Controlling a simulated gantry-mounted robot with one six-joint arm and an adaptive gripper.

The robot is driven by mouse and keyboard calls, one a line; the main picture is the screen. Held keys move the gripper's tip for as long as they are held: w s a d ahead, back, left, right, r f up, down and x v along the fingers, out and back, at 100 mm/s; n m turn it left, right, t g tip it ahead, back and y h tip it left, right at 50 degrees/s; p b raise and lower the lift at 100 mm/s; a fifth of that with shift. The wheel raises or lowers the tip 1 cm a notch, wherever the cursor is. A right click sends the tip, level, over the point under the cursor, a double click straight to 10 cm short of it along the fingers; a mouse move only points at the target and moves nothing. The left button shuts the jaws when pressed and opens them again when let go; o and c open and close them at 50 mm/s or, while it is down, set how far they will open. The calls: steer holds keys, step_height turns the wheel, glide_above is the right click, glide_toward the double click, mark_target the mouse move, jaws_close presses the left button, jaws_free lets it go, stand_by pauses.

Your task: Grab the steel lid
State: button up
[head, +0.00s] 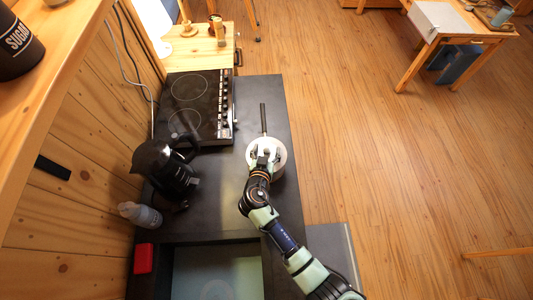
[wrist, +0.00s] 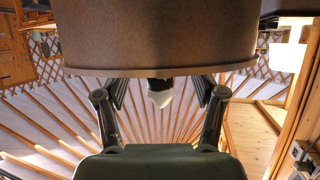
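A pale round pot or pan (head: 281,157) with a long dark handle stands on the dark counter in the head view. My gripper (head: 262,153) is over it and hides much of its top, so I cannot tell where a separate steel lid begins. In the wrist view a large brownish cylinder with a rim (wrist: 160,40) fills the top. A small dark stem with a pale rounded end (wrist: 160,92) shows below that rim, between my fingers. My gripper, also in the wrist view (wrist: 160,95), has its fingers wide apart. I cannot tell whether they touch anything.
A black stovetop (head: 197,105) lies left of the pan. A black kettle (head: 160,170) and a grey bottle (head: 140,214) stand on the counter's left side. A red block (head: 144,258) is at the front left. Bare counter (head: 215,205) lies between kettle and arm.

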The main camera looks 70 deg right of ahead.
mark_target(267, 151)
steer(key=shift+f, duration=0.1)
jaws_close()
step_height(267, 151, up, 20)
steer(key=p, duration=0.1)
stand_by(0.4)
